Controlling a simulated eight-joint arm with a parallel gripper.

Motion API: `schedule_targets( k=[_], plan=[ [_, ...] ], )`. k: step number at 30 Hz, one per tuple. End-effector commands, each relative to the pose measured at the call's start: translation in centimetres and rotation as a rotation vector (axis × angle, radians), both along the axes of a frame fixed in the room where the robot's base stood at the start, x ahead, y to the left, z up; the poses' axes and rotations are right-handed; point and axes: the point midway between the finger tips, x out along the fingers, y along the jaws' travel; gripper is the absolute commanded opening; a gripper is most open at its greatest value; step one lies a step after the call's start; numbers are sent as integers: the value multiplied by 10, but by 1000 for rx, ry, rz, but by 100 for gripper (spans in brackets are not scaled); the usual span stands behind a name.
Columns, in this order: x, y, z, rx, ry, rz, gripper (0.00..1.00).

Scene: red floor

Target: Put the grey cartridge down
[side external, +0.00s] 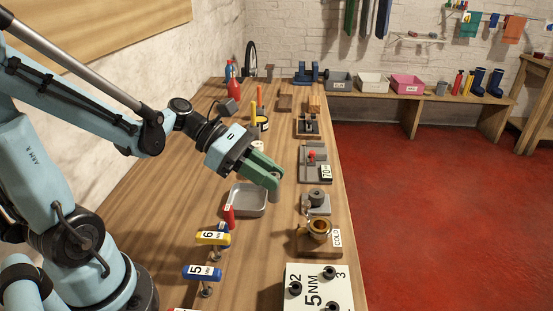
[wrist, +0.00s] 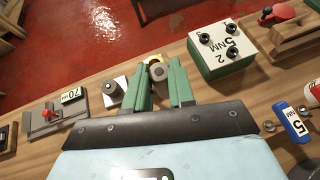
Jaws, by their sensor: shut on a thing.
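My gripper (side external: 274,180) has green fingers and is shut on the grey cartridge (side external: 275,195), a small cylinder showing just below the fingertips. In the side external view it is at the right end of a shallow grey tray (side external: 235,209). I cannot tell whether the cartridge hangs over the tray or beside it. In the wrist view the cartridge (wrist: 158,73) shows between the tips of the two fingers (wrist: 161,80). Much of it is hidden by the fingers.
A grey round part on a stand (side external: 317,197) and a brass cup on a wooden base marked COLD (side external: 319,230) stand to the right. A white 5 NM block (side external: 318,285) is in front. Yellow (side external: 212,238) and blue (side external: 202,272) handled tools stand nearby. Bare wood lies left of the tray.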

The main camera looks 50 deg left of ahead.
Motion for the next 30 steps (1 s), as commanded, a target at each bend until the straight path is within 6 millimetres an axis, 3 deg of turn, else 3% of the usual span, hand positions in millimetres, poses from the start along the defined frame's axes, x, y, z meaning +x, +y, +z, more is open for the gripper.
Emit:
schedule_targets(
  k=[10, 30],
  plan=[
    [-1, 33, -8, -1, 0, 58, 0],
    [23, 116, -61, -1, 0, 57, 0]
  ],
)
